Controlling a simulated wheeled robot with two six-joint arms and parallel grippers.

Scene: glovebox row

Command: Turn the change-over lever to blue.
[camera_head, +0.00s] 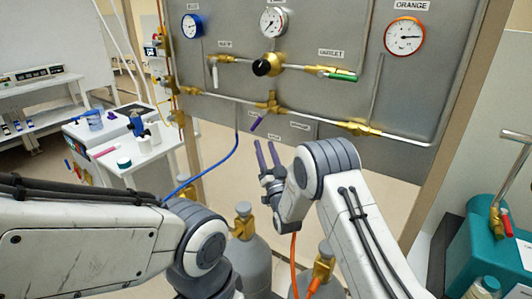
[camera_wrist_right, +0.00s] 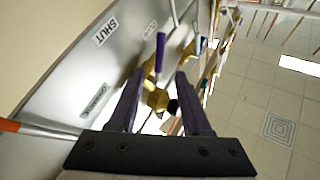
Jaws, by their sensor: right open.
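The change-over lever (camera_head: 257,124) is a short purple handle on a brass valve (camera_head: 270,103) in the lower pipe of the grey panel. In the head view it slants down and left from the valve. The purple lever (camera_wrist_right: 161,52) and brass valve (camera_wrist_right: 157,98) also show in the right wrist view, between and beyond the fingers. My right gripper (camera_head: 267,150) is open and empty, just below the lever; no contact is clear. Its fingers (camera_wrist_right: 160,78) show in the wrist view. My left arm shows at lower left, its gripper out of view.
Above are a blue-rimmed gauge (camera_head: 192,26), an orange-rimmed gauge (camera_head: 404,36), a black knob (camera_head: 266,65) and a green handle (camera_head: 343,77). A blue hose (camera_head: 224,163) hangs left of my right gripper. Grey cylinders (camera_head: 249,260) stand below. A teal cart (camera_head: 480,245) stands right.

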